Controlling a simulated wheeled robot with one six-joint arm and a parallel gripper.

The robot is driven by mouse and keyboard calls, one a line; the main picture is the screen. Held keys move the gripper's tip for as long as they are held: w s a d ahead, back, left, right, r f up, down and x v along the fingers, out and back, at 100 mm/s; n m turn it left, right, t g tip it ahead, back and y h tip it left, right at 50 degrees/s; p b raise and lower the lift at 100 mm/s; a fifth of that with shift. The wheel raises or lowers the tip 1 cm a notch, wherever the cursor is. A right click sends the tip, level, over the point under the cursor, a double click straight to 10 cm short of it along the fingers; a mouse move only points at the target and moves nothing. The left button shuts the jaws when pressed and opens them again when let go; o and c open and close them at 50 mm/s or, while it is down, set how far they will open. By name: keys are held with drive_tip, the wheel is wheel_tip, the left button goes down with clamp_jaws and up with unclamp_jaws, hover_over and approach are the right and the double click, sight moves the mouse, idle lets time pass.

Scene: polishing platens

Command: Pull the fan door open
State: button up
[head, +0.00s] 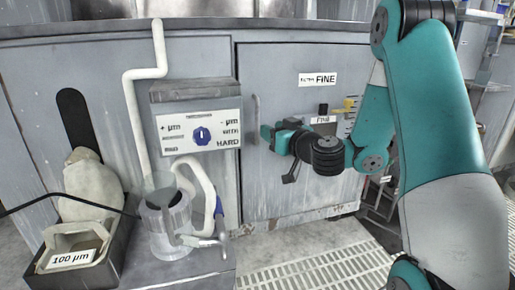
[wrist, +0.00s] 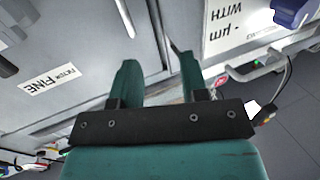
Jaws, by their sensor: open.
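The grey door (head: 295,185) carries a label reading FINE (head: 318,79); no label reading "fan" shows. It looks closed, flush with the cabinet front. Its light grey upright handle (head: 256,105) is near its left edge. My gripper (head: 268,136) is in front of the door, just right of the handle's lower end in the head view. In the wrist view my gripper (wrist: 156,62) has its two green fingers apart with nothing clearly held between them. A pale strip (wrist: 125,18) beyond the left finger looks like the handle. I cannot tell whether a finger touches it.
Left of the door a control box (head: 196,115) with a blue knob juts out. Below it are pale pipes and a clear jar (head: 165,222). A bin (head: 70,255) marked 100 µm holds a sack. Pale floor grating (head: 320,268) lies before the door.

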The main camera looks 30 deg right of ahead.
drive_tip(key=d+f+m+h+b, duration=0.1)
drive_tip(key=d+f+h, duration=0.1)
drive_tip(key=d+f, duration=0.15)
drive_tip(key=p, duration=1.1)
approach(258, 121)
drive_tip(key=w, duration=0.2)
drive_tip(key=shift+h, duration=0.3)
drive_tip(key=w+p, duration=0.1)
drive_tip(key=w, duration=0.2)
drive_tip(key=w+p, duration=0.2)
drive_tip(key=w, duration=0.2)
drive_tip(key=shift+w+d+p, duration=0.15)
drive_tip(key=shift+d+p, duration=0.1)
drive_tip(key=shift+p, duration=0.05)
drive_tip(key=shift+w+d+f, duration=0.1)
drive_tip(key=shift+w+d, duration=0.05)
drive_tip(key=shift+w, duration=0.6)
clamp_jaws()
